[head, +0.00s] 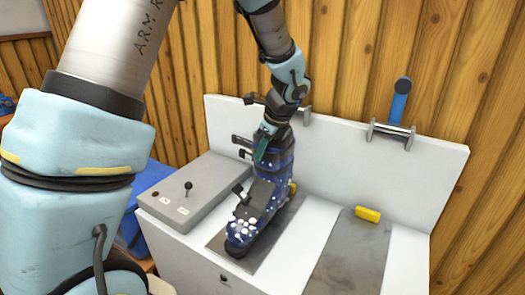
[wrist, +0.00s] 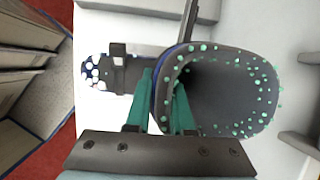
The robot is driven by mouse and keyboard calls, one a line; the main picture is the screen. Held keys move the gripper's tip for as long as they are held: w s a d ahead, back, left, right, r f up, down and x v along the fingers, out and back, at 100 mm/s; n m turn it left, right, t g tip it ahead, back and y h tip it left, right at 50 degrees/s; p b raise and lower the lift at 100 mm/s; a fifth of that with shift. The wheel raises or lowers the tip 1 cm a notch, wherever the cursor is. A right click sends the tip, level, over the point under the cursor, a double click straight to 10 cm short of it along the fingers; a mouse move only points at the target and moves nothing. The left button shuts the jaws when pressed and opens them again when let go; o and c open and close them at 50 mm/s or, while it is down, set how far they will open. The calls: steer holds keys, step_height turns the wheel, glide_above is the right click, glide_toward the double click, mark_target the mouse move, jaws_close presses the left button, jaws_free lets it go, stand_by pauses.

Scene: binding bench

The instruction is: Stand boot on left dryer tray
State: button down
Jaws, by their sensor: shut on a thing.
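The boot (head: 265,190) is dark blue with white dots and black straps. It is upright over the left dryer tray (head: 277,228), a grey plate, with its toe toward the front. Its sole looks at or very near the plate; I cannot tell if it bears weight there. My gripper (head: 264,143) is shut on the boot's upper rim. In the wrist view, the teal fingers (wrist: 160,98) pinch the cuff wall, one inside the opening and one outside. The boot's dark open top (wrist: 222,90) shows there.
The right tray (head: 350,262) is empty, with a yellow block (head: 368,214) at its back. A blue-handled lever (head: 400,103) stands on the rear panel. A grey control box (head: 190,192) with a small stick sits left of the boot.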

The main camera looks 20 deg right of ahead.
steer(key=shift+f, duration=0.25)
stand_by(0.4)
steer(key=c, duration=0.7)
jaws_free()
steer(key=shift+f, duration=0.1)
steer(key=b+v, duration=0.1)
steer(key=v, duration=1)
steer(key=shift+b, duration=0.35)
steer(key=s+a+f+n+g, duration=0.1)
steer(key=a+f+n, duration=0.2)
steer(key=a+n, duration=0.6)
steer(key=s+a+f+n+h, duration=0.1)
steer(key=s+a+f+n, duration=0.1)
steer(key=a+n, duration=0.7)
steer(key=s+a+f+n+g+h, duration=0.1)
steer(key=a+f+n, duration=0.3)
steer(key=a+n, duration=0.5)
steer(key=s+a, duration=0.1)
steer(key=a, duration=0.3)
steer(key=shift+a+g, duration=0.3)
steer(key=shift+a, duration=0.1)
